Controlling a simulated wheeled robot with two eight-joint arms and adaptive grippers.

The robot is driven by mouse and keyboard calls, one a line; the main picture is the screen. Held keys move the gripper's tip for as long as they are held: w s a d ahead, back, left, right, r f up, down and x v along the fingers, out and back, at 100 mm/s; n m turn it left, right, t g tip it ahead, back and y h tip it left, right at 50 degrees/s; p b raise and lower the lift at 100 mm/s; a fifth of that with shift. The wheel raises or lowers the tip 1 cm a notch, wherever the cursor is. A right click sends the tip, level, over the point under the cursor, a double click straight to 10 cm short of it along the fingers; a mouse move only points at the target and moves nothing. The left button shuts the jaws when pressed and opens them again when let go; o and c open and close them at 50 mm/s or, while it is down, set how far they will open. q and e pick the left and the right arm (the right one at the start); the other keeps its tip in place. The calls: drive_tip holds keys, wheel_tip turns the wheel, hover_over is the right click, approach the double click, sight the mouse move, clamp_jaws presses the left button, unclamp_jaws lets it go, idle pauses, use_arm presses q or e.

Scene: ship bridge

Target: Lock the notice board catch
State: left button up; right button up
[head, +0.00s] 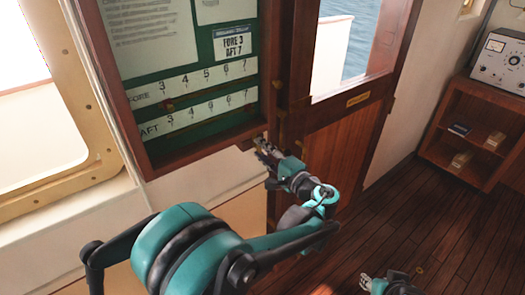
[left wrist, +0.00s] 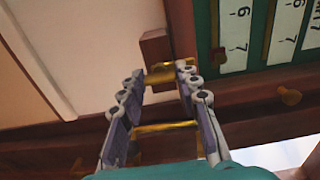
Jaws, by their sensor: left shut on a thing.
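The notice board (head: 198,75) is a dark wooden frame around a green panel with papers and number strips; part of it also shows at the upper right of the left wrist view (left wrist: 262,50). My left gripper (head: 262,149) is at the frame's lower right corner. In the left wrist view the fingers (left wrist: 162,84) are shut on a small brass piece, the catch (left wrist: 160,73), beside a brown wooden block (left wrist: 155,46). The fingers hide part of the catch, so its exact position is unclear. My right gripper (head: 370,282) shows only partly at the bottom edge of the head view.
A wooden door (head: 345,140) with a window stands right of the board. A wooden shelf unit (head: 470,135) with a grey instrument (head: 500,60) on top is at the far right. A brass knob (left wrist: 290,96) is near the board's edge. Plank floor (head: 440,230) lies clear.

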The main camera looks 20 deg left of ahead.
idle(0.5)
use_arm(q)
drive_tip(key=o, duration=1.1)
drive_tip(key=v, duration=1.2)
